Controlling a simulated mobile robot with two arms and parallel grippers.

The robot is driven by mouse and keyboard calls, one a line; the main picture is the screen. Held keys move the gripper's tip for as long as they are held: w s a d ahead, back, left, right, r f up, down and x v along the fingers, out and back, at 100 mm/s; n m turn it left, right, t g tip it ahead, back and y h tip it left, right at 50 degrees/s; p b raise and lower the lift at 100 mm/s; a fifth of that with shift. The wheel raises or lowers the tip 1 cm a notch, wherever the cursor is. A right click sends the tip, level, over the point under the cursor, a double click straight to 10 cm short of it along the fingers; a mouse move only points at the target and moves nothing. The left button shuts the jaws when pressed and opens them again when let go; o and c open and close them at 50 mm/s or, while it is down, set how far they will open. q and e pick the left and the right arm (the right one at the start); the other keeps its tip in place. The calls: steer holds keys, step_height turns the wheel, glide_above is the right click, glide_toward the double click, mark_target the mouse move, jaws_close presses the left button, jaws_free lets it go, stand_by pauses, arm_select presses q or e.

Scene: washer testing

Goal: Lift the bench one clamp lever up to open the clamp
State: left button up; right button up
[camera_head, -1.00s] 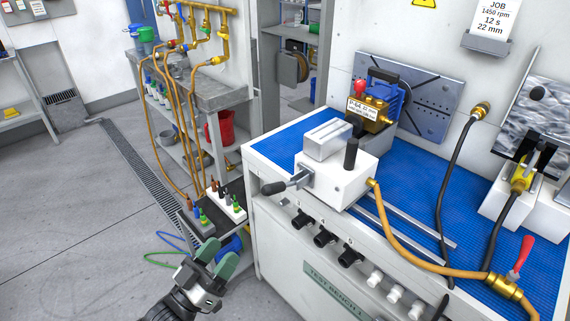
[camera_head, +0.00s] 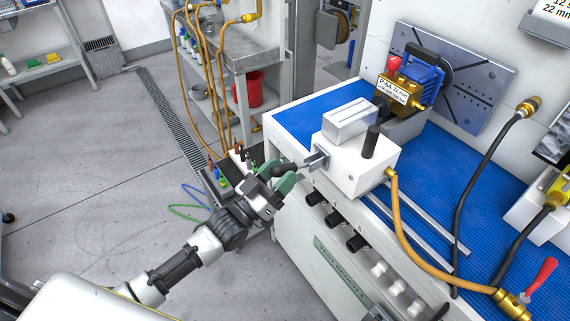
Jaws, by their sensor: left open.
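The bench one clamp is a white block (camera_head: 350,162) with a grey metal piece (camera_head: 350,119) on top, at the front left of the blue bench top. A lever with a black grip (camera_head: 285,168) sticks out from its left side, roughly level. A black upright post (camera_head: 371,141) stands on the block's right part. My left gripper (camera_head: 277,175) is open, its green-padded fingers at the lever's black grip. The grip's end appears between or just above the fingers; I cannot tell whether they touch. My right gripper is not in view.
The bench front (camera_head: 335,255) has black and white knobs just below the clamp. An orange hose (camera_head: 405,235) runs from the block to a brass valve with a red handle (camera_head: 541,275). A blue and brass pump (camera_head: 413,85) stands behind. Grey floor lies open at left.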

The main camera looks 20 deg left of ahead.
arm_select(q)
steer(key=shift+x, duration=0.8)
steer(key=shift+c, duration=0.5)
jaws_close()
